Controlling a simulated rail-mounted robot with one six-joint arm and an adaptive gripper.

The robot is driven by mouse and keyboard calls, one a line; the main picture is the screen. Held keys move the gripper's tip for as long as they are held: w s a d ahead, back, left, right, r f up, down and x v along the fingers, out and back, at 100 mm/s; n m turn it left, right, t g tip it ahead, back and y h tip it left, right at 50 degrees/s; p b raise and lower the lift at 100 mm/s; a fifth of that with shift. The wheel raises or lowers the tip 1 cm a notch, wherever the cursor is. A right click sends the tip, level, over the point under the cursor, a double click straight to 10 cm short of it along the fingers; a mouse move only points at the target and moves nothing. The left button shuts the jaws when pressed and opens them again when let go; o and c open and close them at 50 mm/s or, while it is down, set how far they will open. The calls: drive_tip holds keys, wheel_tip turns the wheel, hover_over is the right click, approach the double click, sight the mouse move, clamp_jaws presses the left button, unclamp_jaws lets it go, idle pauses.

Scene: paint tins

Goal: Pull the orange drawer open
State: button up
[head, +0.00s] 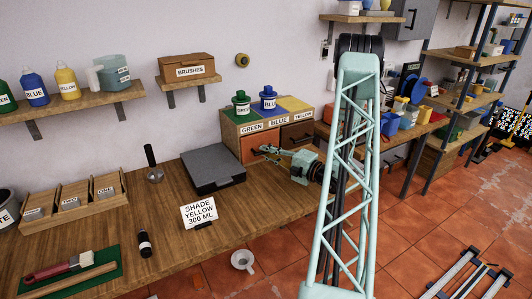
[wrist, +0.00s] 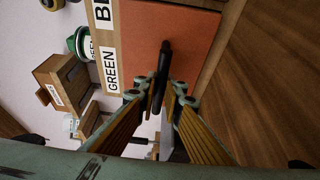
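The orange drawer (head: 256,145) is the left one in the front of a wooden cabinet, under the GREEN label. Its front looks flush with the cabinet. It fills the upper middle of the wrist view (wrist: 195,40), with a black bar handle (wrist: 164,58). My gripper (head: 270,150) is in front of this drawer in the head view. In the wrist view my gripper (wrist: 163,92) has its fingers on either side of the handle's near end, with a narrow gap between them. The fingers look open, and I see no clear contact with the handle.
A brown drawer (head: 297,134) sits to the right of the orange one. Green (head: 241,103) and blue (head: 268,98) tins stand on the cabinet. A dark flat device (head: 212,167) and a SHADE YELLOW sign (head: 199,213) are on the wooden bench (head: 170,235) to the left.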

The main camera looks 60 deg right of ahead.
clamp_jaws()
drive_tip(key=shift+s, duration=0.1)
drive_tip(key=shift+s+a+p, duration=0.3)
drive_tip(key=shift+s+p, duration=0.05)
drive_tip(key=shift+s, duration=0.35)
drive_tip(key=s+a+p, duration=0.1)
drive_tip(key=s+a, duration=0.1)
drive_tip(key=s, duration=0.2)
drive_tip(key=s+a+p, duration=0.1)
drive_tip(key=s+a, duration=0.1)
drive_tip(key=s, duration=0.2)
drive_tip(key=s+a+p, duration=0.2)
drive_tip(key=s, duration=0.2)
drive_tip(key=shift+s, duration=0.2)
drive_tip(key=o, duration=0.6)
unclamp_jaws()
drive_tip(key=shift+c, duration=0.2)
